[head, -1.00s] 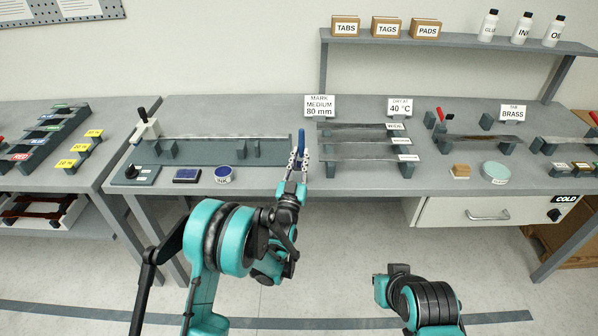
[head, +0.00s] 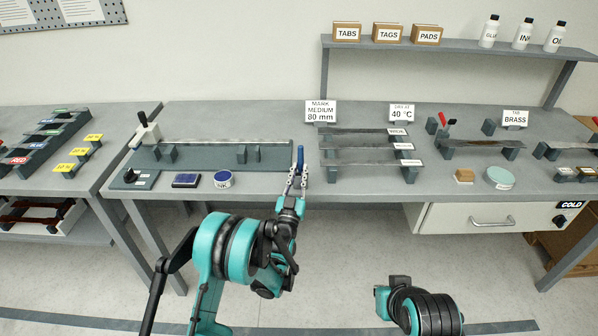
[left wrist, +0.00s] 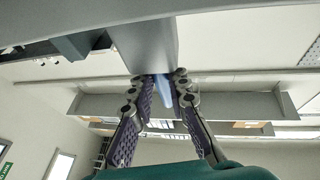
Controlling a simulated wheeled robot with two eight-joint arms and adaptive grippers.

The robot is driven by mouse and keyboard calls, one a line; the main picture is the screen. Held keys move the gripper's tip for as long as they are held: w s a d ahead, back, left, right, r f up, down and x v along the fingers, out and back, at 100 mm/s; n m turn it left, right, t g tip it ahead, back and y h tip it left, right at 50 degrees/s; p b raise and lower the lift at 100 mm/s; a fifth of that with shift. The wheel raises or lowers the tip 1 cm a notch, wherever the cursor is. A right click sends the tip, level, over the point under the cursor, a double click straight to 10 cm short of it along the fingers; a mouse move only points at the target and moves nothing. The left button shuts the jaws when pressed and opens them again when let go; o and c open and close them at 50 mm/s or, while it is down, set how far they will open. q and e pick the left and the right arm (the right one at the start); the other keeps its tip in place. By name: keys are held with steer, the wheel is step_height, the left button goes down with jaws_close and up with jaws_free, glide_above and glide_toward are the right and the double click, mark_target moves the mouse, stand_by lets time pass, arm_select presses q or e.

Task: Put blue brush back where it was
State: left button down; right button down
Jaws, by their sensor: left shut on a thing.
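The blue brush (head: 300,157) stands roughly upright in my left gripper (head: 298,180), by the front edge of the middle bench, between the marking fixture and the strip rack. The left gripper is shut on it. In the left wrist view my fingers (left wrist: 158,82) close around a blue piece (left wrist: 160,92); the rest of the brush is hidden. A colour-labelled rack (head: 48,135) with a red label stands on the left bench; no brush can be made out there. My right arm shows at the bottom, but its gripper is out of view.
The marking fixture (head: 220,156) has a blue pad (head: 186,180) and an ink tin (head: 223,180) in front. The strip rack (head: 370,145) is right of the brush. A drawer (head: 470,217) is below.

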arm_select(q)
steer(key=shift+f, duration=0.2)
steer(key=c, duration=1.5)
jaws_free()
steer(key=shift+o, duration=0.2)
steer(key=shift+r, duration=0.15)
